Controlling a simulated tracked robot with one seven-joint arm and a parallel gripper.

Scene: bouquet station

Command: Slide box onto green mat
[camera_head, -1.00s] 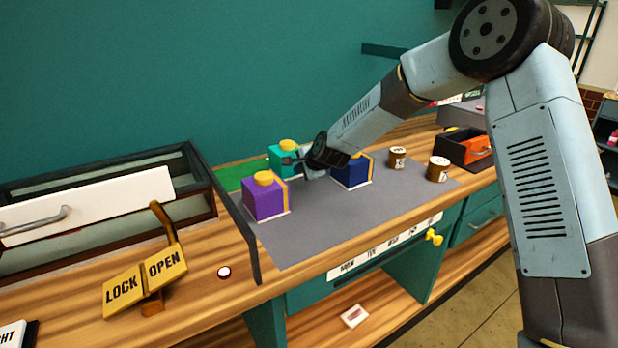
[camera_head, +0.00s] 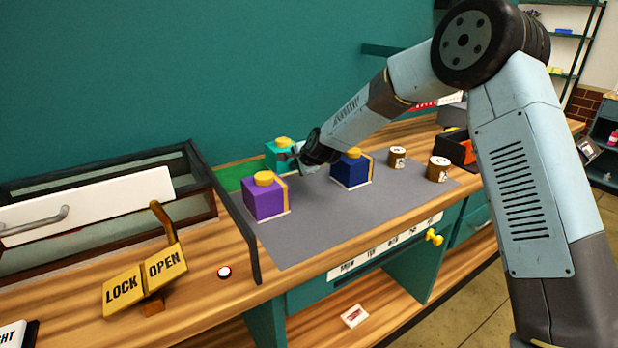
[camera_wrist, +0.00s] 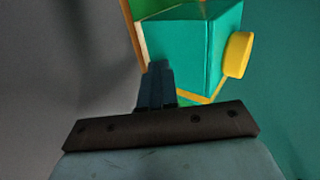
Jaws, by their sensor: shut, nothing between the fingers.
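A teal box (camera_head: 278,157) with a yellow knob on top stands at the back of the grey surface, at the right end of the green mat (camera_head: 232,178). My gripper (camera_head: 297,153) is shut and empty, at the right side of the teal box. In the wrist view the shut fingers (camera_wrist: 156,84) lie close against the box (camera_wrist: 195,45), which fills the upper middle; I cannot tell whether they touch it. A strip of green mat (camera_wrist: 138,8) shows beyond the box.
A purple box (camera_head: 262,200) stands at the front left and a dark blue box (camera_head: 349,170) at the right. Two brown jars (camera_head: 438,169) stand farther right. A dark rail (camera_head: 240,232) edges the grey surface (camera_head: 312,222) on the left. The teal wall is close behind.

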